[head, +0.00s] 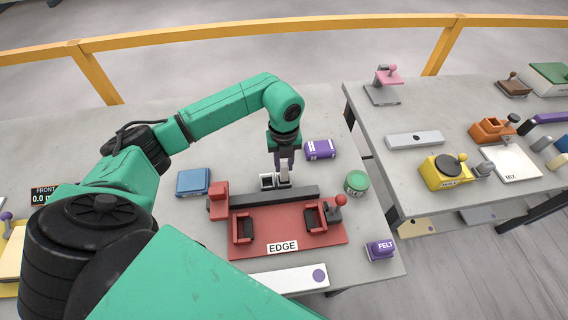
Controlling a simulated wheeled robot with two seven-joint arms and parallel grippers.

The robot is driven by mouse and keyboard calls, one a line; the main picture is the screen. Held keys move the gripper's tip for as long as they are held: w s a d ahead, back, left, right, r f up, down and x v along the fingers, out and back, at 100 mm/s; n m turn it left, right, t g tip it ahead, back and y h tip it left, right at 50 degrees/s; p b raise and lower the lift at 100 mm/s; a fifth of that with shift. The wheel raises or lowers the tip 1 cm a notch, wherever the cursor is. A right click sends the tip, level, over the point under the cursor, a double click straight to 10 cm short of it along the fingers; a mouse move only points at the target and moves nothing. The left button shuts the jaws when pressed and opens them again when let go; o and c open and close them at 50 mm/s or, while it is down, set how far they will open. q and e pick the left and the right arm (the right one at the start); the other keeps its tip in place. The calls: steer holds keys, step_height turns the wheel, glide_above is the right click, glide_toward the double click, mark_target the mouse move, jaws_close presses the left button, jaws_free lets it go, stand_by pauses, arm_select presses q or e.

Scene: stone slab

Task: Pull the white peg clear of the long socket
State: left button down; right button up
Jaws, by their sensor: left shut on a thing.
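My left gripper (284,165) points down behind the red fixture and is shut on the white peg (285,174), a small pale piece between its fingertips. Below and beside the peg is a pale-rimmed socket (266,182) with a dark opening, close behind a long dark bar. The peg's lower end is at the socket; I cannot tell how deep it sits, as the bar and fingers hide part of it. My right gripper is not in view.
A red fixture labelled EDGE (283,237) stands just in front. Near it are a blue box (193,182), a purple box (320,149), a green can (356,183) and a purple FELT block (380,249). A second table (400,178) stands right.

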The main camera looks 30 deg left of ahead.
mark_target(284, 164)
arm_select(q)
steer(key=shift+r, duration=0.3)
steer(key=shift+r, duration=0.1)
step_height(284, 164, up, 6)
steer(key=p, duration=0.4)
stand_by(0.5)
